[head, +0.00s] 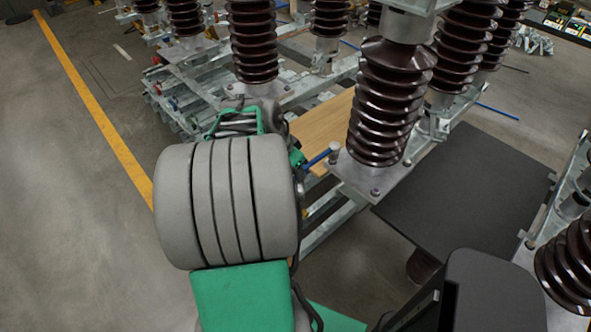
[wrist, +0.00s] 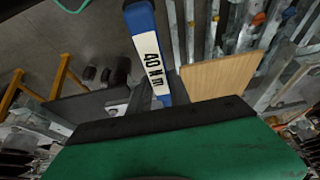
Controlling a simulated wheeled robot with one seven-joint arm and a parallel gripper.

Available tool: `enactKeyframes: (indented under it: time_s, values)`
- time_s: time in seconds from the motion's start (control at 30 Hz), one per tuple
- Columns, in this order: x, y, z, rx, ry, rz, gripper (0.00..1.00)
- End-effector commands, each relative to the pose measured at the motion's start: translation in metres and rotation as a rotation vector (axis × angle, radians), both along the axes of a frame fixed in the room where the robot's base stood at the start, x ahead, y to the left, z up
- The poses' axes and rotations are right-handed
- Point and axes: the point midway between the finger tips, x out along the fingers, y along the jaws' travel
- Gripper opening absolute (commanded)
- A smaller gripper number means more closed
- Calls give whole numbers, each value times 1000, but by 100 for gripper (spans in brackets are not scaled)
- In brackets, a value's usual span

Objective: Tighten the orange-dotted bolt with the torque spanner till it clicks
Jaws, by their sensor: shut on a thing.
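The torque spanner (head: 320,158) is a blue tool reaching from my gripper (head: 299,161) to a bolt position at the left corner of the front insulator's base plate (head: 365,180). In the wrist view the spanner (wrist: 148,52) shows its blue body and a white label reading "40 N m". My gripper is shut on the spanner, but its fingers are mostly hidden by my arm in the head view. The spanner's head (head: 334,150) looks to be at that corner; whether it sits on a bolt cannot be told. No orange dot can be made out. Another bolt (head: 375,191) shows at the plate's near edge.
Brown ribbed insulators (head: 390,105) stand close to the right of my gripper. A wooden board (head: 325,125) lies on the steel frame behind it. A dark flat platform (head: 470,190) is at the right. Open floor with a yellow line (head: 95,110) lies at the left.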

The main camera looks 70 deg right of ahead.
Motion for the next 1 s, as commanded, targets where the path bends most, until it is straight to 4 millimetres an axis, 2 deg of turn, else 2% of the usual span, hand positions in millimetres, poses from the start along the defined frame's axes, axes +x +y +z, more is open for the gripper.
enactKeyframes:
  time_s: [0.77,1.0]
  values:
    - [0,-1,-19,-3,-1,0,0]
    - [0,-1,-19,-3,-1,0,0]
